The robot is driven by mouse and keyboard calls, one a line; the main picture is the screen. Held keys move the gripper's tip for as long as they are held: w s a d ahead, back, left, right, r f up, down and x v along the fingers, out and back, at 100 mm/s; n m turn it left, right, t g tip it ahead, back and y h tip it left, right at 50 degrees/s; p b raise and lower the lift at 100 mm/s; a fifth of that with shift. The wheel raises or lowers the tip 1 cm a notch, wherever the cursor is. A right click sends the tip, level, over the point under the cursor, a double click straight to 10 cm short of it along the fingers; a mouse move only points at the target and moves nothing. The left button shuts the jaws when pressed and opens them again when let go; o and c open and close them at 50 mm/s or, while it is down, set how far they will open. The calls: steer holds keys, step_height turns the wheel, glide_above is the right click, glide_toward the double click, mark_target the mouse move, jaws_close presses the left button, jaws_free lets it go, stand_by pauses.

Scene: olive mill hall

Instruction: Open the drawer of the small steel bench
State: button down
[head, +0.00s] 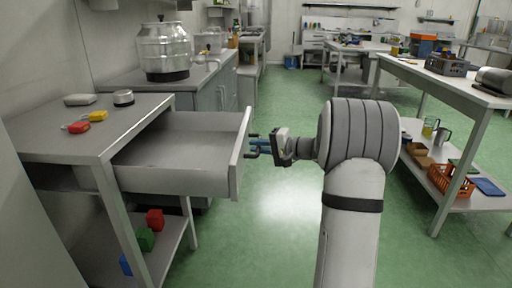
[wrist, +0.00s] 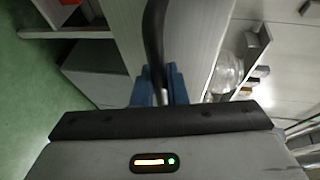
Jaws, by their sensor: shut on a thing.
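The small steel bench (head: 75,137) stands at the left in the head view. Its drawer (head: 180,165) is pulled far out to the right, and its inside looks empty. The drawer front (head: 240,155) faces my gripper (head: 256,146), which is shut on the drawer's dark bar handle. In the wrist view the dark handle (wrist: 154,45) runs down between the blue fingertips (wrist: 160,88). The fingers partly hide the handle in the head view.
A long table (head: 455,85) stands at the right. Green floor between is clear.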

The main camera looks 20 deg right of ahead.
steer(key=c, duration=1.9)
jaws_free()
steer(key=shift+w, duration=0.15)
steer(key=shift+o, duration=0.8)
steer(key=shift+w+d+f, duration=0.1)
steer(key=shift+w, duration=0.05)
steer(key=shift+o, duration=1.4)
steer(key=p+v, duration=0.2)
steer(key=v, duration=0.5)
steer(key=shift+s, duration=0.35)
steer(key=shift+d, duration=0.1)
